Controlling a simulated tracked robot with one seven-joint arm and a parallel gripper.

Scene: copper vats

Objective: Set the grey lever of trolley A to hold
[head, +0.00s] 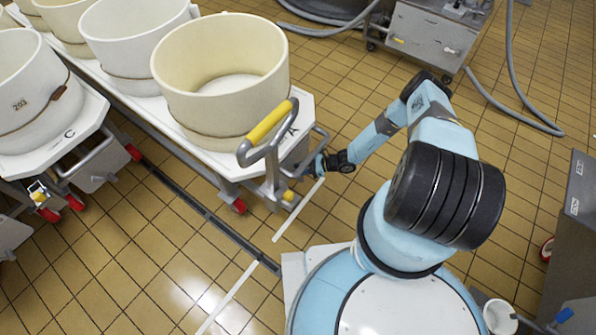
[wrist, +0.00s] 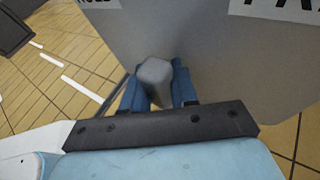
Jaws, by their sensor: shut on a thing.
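The near trolley (head: 237,164) has a white deck with a dark letter at its front corner, too small to read surely. It carries a large cream vat (head: 222,110) and has a yellow-gripped push handle (head: 269,121). My gripper (head: 316,166) is at the trolley's end, beside the handle post. In the wrist view, my gripper (wrist: 158,90) has its blue fingers on either side of the grey lever (wrist: 155,80), shut on it. The lever stands out from a grey panel (wrist: 200,40). Two white labels at the top are cut off; the left one (wrist: 97,3) seems to read HOLD.
Another trolley (head: 75,135) marked C, with a white vat, stands at the left. More vats stand behind. A grey steel cart (head: 425,35) and hoses (head: 515,90) are at the back right. A grey cabinet (head: 570,230) is at the right edge. Tiled floor lies clear in front of the trolleys.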

